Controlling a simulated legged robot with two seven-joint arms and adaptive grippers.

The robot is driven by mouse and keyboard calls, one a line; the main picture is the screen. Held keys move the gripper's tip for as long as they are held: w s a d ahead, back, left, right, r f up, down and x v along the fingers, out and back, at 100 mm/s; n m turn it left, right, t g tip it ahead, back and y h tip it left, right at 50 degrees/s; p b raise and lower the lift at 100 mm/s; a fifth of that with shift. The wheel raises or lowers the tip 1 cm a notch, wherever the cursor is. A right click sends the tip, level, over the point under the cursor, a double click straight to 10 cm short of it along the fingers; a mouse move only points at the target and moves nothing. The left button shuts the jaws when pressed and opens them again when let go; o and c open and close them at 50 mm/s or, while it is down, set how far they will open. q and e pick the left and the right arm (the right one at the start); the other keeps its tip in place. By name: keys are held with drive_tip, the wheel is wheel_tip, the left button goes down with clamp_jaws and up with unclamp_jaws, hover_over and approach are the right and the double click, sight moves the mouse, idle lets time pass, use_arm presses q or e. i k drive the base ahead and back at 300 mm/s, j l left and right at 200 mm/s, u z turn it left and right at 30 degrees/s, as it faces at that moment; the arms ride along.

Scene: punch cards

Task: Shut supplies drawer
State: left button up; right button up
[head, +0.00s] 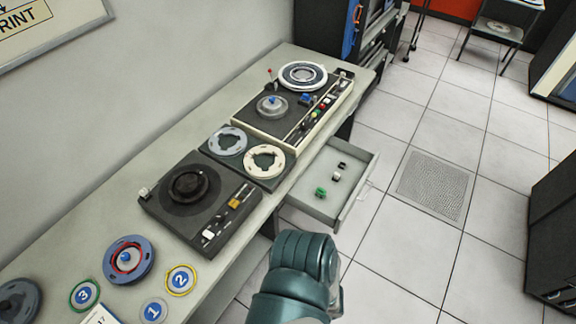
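The supplies drawer (353,199) is pulled out from under the long grey counter, toward the right. Its handle (367,191) is on the outer front, facing the open floor. Inside it lie a green item (320,192) and a few small dark and white items (337,175). A teal link of one of my arms shows at the bottom centre, below the drawer and apart from it in the picture. I cannot tell which arm it is. Neither gripper is in view.
The counter (105,201) carries a turntable-like deck (199,203), a tape machine (293,105), several reels and numbered discs. The tiled floor right of the drawer is clear, with a floor grate (434,187). A dark cabinet (553,240) stands at the right edge.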

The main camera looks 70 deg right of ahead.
sight(355, 164)
drive_tip(key=z, duration=1.7)
